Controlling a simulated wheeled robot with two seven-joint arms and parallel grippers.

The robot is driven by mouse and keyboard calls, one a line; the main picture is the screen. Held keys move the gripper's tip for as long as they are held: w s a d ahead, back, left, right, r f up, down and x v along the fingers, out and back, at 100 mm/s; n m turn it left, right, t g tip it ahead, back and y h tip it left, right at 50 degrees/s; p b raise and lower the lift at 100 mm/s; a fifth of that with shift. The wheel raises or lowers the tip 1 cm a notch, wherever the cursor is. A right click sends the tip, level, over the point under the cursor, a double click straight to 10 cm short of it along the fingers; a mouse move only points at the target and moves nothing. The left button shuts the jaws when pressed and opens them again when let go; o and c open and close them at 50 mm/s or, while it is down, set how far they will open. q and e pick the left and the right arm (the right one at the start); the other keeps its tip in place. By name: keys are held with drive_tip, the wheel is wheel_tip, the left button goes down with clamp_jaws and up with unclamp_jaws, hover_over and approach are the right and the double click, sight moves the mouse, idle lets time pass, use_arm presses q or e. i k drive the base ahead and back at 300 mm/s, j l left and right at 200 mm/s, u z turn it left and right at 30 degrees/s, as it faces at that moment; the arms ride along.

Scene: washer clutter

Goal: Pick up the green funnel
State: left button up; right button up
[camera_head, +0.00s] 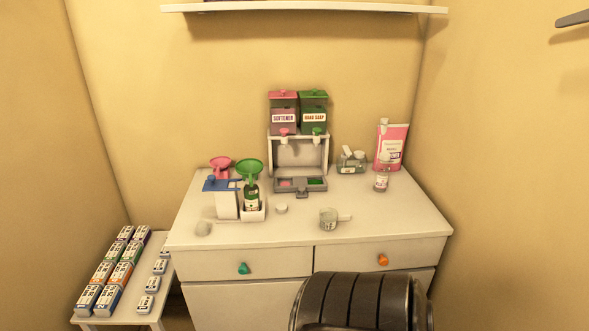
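The green funnel (250,168) stands upright, wide mouth up, at the left of the white counter (350,215). Its lower end meets the top of a dark bottle with a white label (251,198), which stands in a small white holder (252,214). Whether the spout goes into the bottle neck is too small to tell. A pink funnel (220,164) is just left of it, behind a white container with a blue top (222,195). Neither of my grippers shows in this view.
A dispenser stand with softener (284,117) and hand soap (314,117) is at the back.

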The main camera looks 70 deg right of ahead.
sight(248, 167)
drive_tip(key=k+z, duration=0.1)
drive_tip(key=z, duration=1.85)
drive_tip(key=k+l+u, duration=0.1)
drive_tip(key=l, duration=0.25)
drive_tip(key=k+l+u, duration=0.1)
drive_tip(key=l, duration=0.25)
